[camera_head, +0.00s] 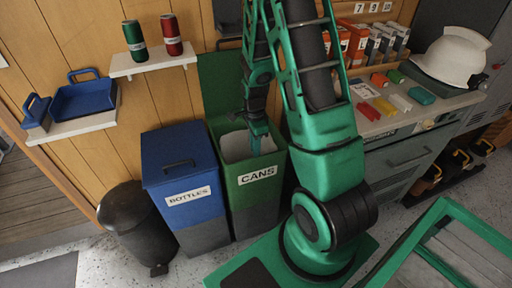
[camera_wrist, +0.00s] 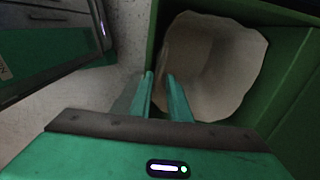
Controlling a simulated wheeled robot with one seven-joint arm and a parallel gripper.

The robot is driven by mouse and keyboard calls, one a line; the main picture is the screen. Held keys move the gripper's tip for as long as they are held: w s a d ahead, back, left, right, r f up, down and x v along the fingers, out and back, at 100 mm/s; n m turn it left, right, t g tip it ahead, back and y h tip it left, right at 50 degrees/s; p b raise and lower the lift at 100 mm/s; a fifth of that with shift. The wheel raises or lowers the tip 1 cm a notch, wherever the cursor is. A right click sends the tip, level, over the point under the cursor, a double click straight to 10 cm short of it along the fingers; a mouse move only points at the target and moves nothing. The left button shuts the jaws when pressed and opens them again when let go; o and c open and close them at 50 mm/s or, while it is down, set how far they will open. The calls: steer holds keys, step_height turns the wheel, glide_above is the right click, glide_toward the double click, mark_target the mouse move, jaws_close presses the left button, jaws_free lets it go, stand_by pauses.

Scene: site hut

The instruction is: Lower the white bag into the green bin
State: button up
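The green bin (camera_head: 261,176), labelled CANS, stands with its lid (camera_head: 218,85) raised against the wall. The white bag (camera_head: 234,147) is inside its mouth, with its top spread open. In the wrist view the bag (camera_wrist: 215,60) shows as a pale, hollow shape within the green walls (camera_wrist: 291,100). My gripper (camera_head: 258,143) points down at the right side of the bin's mouth, over the bag. In the wrist view its two fingers (camera_wrist: 160,77) are a small gap apart, tips at the bag's edge. I see no bag material clearly pinched between them. The bag's bottom is hidden.
A blue bin (camera_head: 178,166) labelled BOTTLES stands left of the green bin, with a black pedal bin (camera_head: 139,225) beside it. A shelf (camera_head: 153,64) with two cans hangs above. A cluttered counter (camera_head: 420,112) with a white helmet (camera_head: 452,57) is at right.

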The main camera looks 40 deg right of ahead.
steer(key=shift+s+a+f, duration=0.2)
steer(key=shift+s+f, duration=0.2)
steer(key=shift+s, duration=0.25)
step_height(320, 180, up, 12)
steer(key=w, duration=0.1)
steer(key=shift+w+d+f, duration=0.2)
steer(key=shift+w+f, duration=0.05)
steer(key=shift+w, duration=0.05)
steer(key=s+r+n, duration=0.6)
steer(key=s+n, duration=0.1)
steer(key=s, duration=0.4)
steer(key=s+r+n, duration=0.7)
steer(key=s, duration=0.5)
steer(key=shift+a+r+n, duration=0.2)
steer(key=shift+a+n, duration=0.2)
